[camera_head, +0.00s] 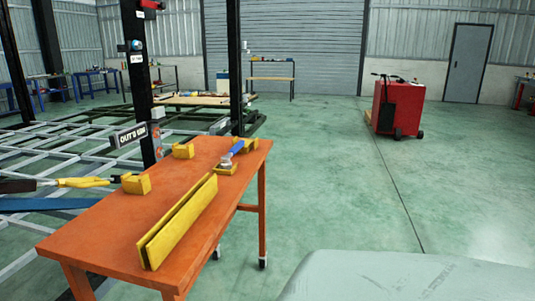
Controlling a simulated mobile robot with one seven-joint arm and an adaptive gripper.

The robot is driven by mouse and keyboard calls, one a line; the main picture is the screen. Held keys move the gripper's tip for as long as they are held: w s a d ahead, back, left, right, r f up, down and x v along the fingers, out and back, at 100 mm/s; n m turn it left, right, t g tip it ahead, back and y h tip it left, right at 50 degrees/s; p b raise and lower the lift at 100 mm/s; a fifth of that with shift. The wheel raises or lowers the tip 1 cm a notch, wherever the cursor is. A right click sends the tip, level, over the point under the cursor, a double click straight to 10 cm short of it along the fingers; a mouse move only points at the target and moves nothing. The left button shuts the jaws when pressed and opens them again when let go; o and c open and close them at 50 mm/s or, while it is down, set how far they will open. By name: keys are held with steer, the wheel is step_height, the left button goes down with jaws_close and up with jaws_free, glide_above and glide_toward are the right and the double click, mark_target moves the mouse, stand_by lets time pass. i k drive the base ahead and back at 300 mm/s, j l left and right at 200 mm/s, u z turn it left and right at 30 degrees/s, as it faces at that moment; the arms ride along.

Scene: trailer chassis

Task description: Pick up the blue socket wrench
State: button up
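The blue socket wrench (236,149) lies on the far right part of an orange table (118,222). Its blue handle slants up to the right, and its grey metal head (226,162) is at the lower left end. It seems to rest on or against yellow bracket-like pieces (247,145); the exact contact is too small to tell. My gripper is not in view.
On the table, a long yellow channel (180,222) stands along the near right edge, with yellow brackets (136,184) (183,151) behind. Dark posts (234,65) and a metal frame lie beyond, left. A red wheeled cart (398,108) stands back right.

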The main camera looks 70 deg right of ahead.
mark_target(225, 163)
steer(key=z, duration=1.7)
steer(key=u, duration=2.5)
steer(key=z, duration=2.5)
